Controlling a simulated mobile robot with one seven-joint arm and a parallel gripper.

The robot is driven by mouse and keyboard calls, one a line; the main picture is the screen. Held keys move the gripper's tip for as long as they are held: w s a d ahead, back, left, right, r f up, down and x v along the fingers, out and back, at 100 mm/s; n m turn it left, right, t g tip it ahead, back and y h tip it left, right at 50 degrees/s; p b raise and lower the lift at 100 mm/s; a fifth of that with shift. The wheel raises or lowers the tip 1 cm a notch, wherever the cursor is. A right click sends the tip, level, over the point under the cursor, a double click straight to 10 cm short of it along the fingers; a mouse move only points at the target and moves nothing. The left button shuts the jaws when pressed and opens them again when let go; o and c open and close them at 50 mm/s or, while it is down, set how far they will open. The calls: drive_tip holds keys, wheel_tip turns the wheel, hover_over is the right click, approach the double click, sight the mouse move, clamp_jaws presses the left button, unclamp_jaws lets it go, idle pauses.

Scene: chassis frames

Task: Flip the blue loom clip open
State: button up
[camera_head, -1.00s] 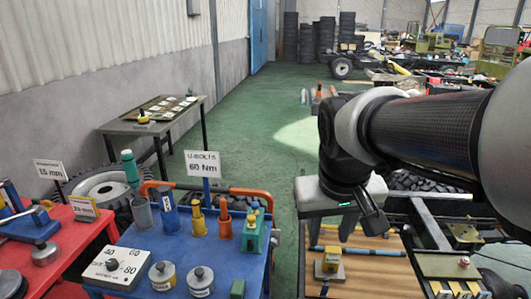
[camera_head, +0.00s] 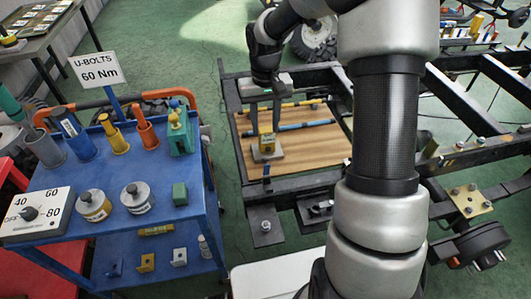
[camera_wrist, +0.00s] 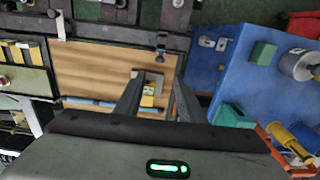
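A small dark blue piece that may be the blue loom clip (camera_head: 266,170) stands at the near edge of the wooden board (camera_head: 230,150). A dark upright piece there also shows in the wrist view (camera_wrist: 161,48), its colour hard to tell. A blue rod (camera_head: 305,125) and a yellow rod lie across the board. A yellow block on a grey plate (camera_head: 267,153) sits between them and the near edge; it also shows in the wrist view (camera_wrist: 148,90).
Black frame rails (camera_head: 330,72) surround the board. A blue cart (camera_head: 165,215) with tools, pots and a "U-BOLTS 60 Nm" sign (camera_head: 99,69) stands to the left. A brass-coloured plate (camera_head: 466,201) lies on the frame at right. Green floor is clear between cart and frame.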

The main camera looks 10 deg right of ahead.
sight(266, 166)
wheel_tip(266, 166, down, 13)
drive_tip(key=shift+f+b, duration=0.1)
drive_tip(key=shift+b, duration=0.4)
clamp_jaws()
